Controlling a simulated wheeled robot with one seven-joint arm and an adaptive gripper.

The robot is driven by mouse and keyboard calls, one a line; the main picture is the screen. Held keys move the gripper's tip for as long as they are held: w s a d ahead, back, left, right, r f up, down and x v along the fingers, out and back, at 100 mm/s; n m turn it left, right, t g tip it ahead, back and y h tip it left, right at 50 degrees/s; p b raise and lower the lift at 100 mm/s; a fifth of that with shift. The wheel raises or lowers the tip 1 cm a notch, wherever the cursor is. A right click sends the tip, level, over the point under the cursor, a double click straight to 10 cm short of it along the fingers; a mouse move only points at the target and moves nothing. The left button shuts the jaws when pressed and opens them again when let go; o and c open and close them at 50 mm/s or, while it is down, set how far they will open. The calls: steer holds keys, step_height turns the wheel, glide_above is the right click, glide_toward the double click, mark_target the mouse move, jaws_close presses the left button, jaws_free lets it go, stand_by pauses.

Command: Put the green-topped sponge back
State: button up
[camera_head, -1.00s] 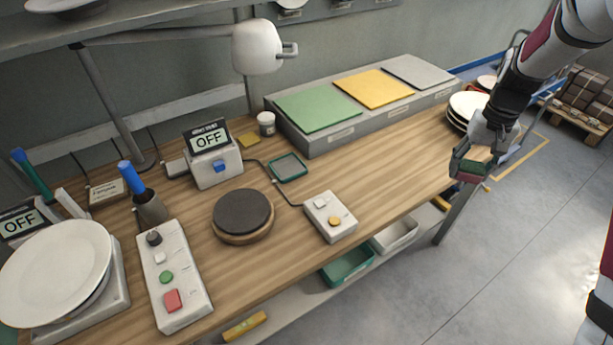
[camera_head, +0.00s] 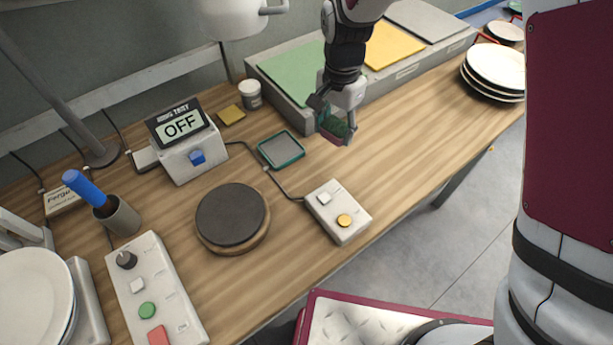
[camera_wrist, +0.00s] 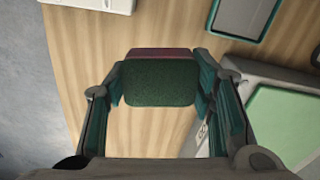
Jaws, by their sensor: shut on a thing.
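The green-topped sponge (camera_wrist: 160,84) is between the fingers of my gripper (camera_wrist: 158,95) in the wrist view, green face toward the camera with a dark reddish edge. In the head view my gripper (camera_head: 336,118) is shut on the sponge (camera_head: 334,125) and holds it above the bench, right of the small teal-rimmed tray (camera_head: 298,157). The tray shows a grey, empty inside. Its corner also shows at the top of the wrist view (camera_wrist: 268,30). Part of the sponge is hidden by the fingers.
A white two-button box (camera_head: 337,212) and a round dark disc (camera_head: 230,215) stand in front of the tray. A grey stand with green, yellow and grey panels (camera_head: 298,74) runs behind. Stacked plates (camera_head: 494,72) sit at the right end. A lamp (camera_head: 236,15) hangs above.

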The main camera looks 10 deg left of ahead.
steer(key=s+a+f+m, duration=0.2)
steer(key=s+a, duration=0.3)
steer(key=a, duration=0.1)
glide_above(305, 180)
step_height(305, 180, down, 6)
steer(key=shift+r, duration=0.1)
steer(key=shift+f, duration=2.1)
steer(key=shift+f, duration=0.1)
steer(key=o, duration=0.8)
steer(key=shift+r+b, duration=0.35)
steer(key=shift+r, duration=5.8)
